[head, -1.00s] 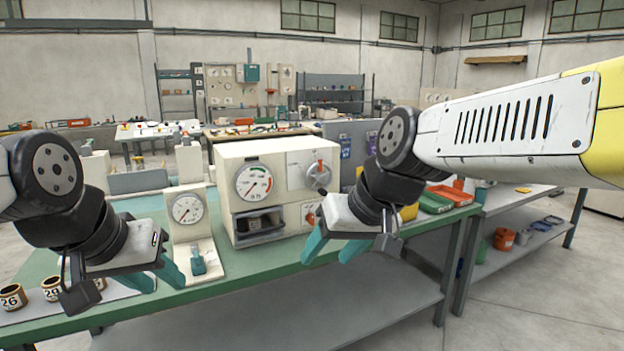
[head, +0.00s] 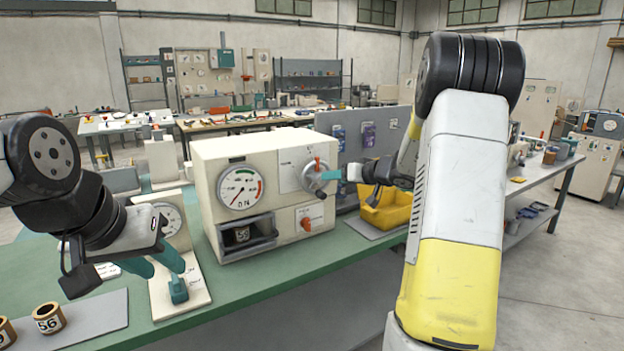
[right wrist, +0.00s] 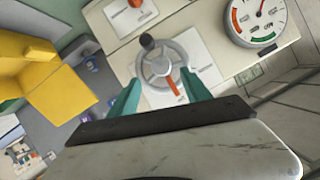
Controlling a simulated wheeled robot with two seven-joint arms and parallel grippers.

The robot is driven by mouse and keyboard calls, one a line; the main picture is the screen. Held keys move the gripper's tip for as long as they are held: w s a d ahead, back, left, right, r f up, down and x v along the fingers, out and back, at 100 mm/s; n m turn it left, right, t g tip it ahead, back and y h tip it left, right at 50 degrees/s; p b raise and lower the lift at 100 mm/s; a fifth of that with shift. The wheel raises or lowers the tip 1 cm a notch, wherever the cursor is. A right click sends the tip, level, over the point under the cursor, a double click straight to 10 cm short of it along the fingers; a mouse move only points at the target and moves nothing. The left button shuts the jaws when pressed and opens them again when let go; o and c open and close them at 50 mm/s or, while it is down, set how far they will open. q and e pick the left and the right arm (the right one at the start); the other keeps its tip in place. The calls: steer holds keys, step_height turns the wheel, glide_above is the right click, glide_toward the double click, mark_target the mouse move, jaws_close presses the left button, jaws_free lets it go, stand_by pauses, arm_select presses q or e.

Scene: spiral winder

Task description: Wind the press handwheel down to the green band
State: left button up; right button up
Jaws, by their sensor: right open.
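The press is a cream box (head: 211,155) on the green bench. Its round dial (head: 240,187) has a green band at the top and red at the right; the thin needle seems to point lower left. The grey handwheel (head: 312,178) is on the right of its front face. In the right wrist view the handwheel (right wrist: 158,66) has a dark knob and an orange mark. My right gripper (right wrist: 160,95) is open, its teal fingertips on either side of the wheel's near rim; contact is unclear. My left gripper (head: 154,262) is open and empty before the small gauge stand.
The gauge stand (head: 194,288) stands left of the press. Numbered cups (head: 48,318) sit on a grey mat at the front left. A yellow bin (head: 385,212) stands right of the press, near my right arm. An orange-handled switch (head: 306,224) is below the handwheel.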

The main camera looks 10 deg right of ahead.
steer(key=x, duration=0.6)
steer(key=shift+w+a+f, duration=0.1)
steer(key=shift+w+a, duration=0.1)
steer(key=shift+a, duration=0.1)
jaws_close()
